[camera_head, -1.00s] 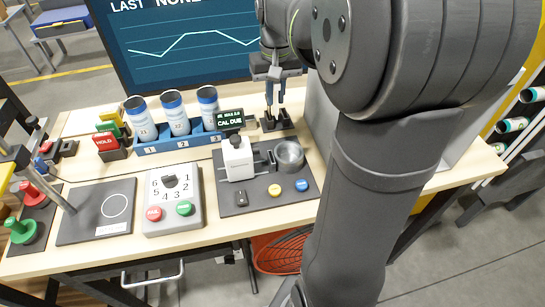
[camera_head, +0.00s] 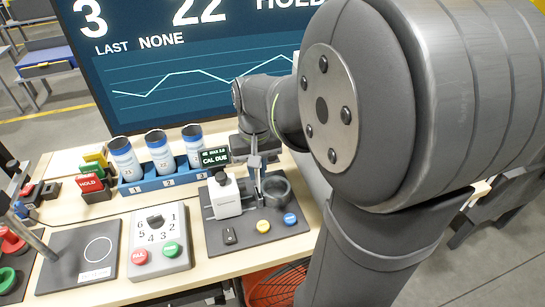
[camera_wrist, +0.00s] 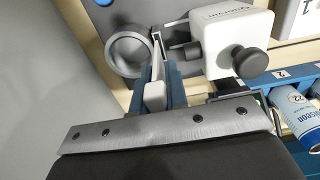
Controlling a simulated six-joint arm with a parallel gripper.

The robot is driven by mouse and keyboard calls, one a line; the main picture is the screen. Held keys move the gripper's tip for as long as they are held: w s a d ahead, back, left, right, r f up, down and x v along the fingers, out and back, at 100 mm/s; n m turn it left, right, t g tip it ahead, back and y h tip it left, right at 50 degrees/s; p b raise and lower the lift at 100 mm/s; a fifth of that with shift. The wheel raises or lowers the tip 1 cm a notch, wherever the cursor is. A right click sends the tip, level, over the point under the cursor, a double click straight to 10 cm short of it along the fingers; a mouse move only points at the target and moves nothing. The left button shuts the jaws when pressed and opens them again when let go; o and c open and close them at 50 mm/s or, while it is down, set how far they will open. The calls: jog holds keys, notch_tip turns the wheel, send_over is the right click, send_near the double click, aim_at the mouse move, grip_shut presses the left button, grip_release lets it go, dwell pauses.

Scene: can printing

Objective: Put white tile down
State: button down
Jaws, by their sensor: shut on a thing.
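My gripper (camera_wrist: 162,88) is shut on the white tile (camera_wrist: 155,97), a small pale block between its blue fingers in the wrist view. In the head view my gripper (camera_head: 256,160) points down above the grey mat, behind the grey round cup (camera_head: 277,188) and right of the white gauge (camera_head: 225,196). The tile is too small to make out clearly there. In the wrist view the fingertips lie close to the cup (camera_wrist: 128,52) and the gauge (camera_wrist: 232,42); whether the tile touches anything is unclear.
The gauge's display (camera_head: 215,157) reads "CAL DUE". A blue rack (camera_head: 165,182) with three cans stands behind left. Yellow (camera_head: 263,226) and blue (camera_head: 290,218) buttons and a small black item (camera_head: 229,236) sit on the mat's front. A button box (camera_head: 160,240) stands left.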

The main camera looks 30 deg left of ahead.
jog(key=shift+f, duration=0.7)
jog(key=shift+f, duration=0.65)
jog(key=c, duration=1.4)
grip_release()
jog(key=shift+c, duration=0.2)
jog(key=shift+r, duration=0.15)
notch_tip(320, 180, up, 13)
